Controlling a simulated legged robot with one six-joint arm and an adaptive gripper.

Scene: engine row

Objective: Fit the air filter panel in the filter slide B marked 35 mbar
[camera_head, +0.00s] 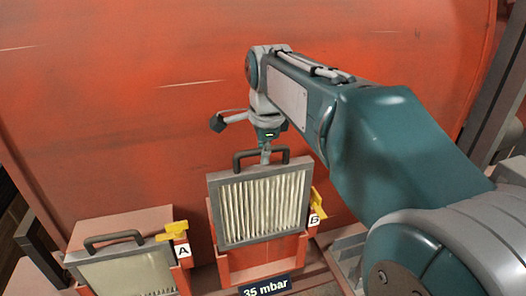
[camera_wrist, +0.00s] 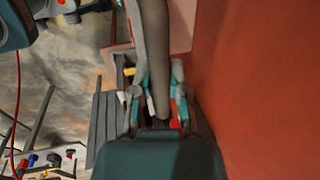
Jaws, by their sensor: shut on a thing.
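The air filter panel (camera_head: 262,207), cream pleats in a grey frame with a dark handle on top, hangs upright at filter slide B (camera_head: 225,266). My gripper (camera_head: 266,156) is shut on the handle from above. In the wrist view my gripper's teal fingers (camera_wrist: 158,98) close on both sides of the dark handle bar (camera_wrist: 152,45). The panel covers most of slide B, and red housing shows at its sides and below. Whether its lower edge is inside the slide I cannot tell. Slide B has a white B tag (camera_head: 314,220) and a "35 mbar" plate (camera_head: 266,287).
Filter slide A (camera_head: 130,217), at the left, holds another panel (camera_head: 130,272) with a dark handle; its yellow latch (camera_head: 173,231) is beside the A tag. A yellow latch (camera_head: 319,203) stands right of the held panel. A large red wall (camera_head: 120,110) rises close behind.

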